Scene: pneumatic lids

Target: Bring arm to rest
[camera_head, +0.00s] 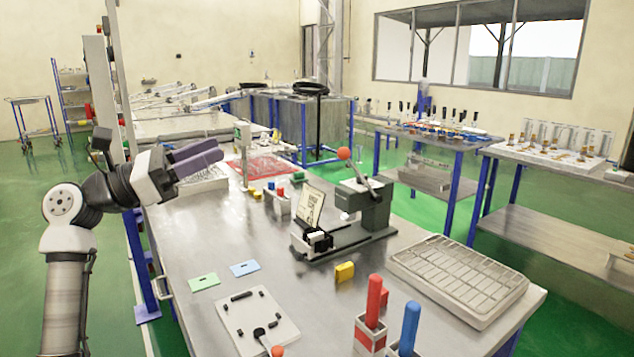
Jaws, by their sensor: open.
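My arm rises at the left of the head view, bent at the elbow. My gripper (220,152) points right, above the left part of the metal workbench (215,225). Its two dark purple fingers are apart, with nothing seen between them. The gripper is raised clear of the bench top and touches nothing that I can see.
On the bench are a dark press (365,205) with an orange knob, a pale compartment tray (459,275), a white plate (257,325), and red (373,301) and blue (409,327) handles in holders. Green floor (40,250) lies free at left.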

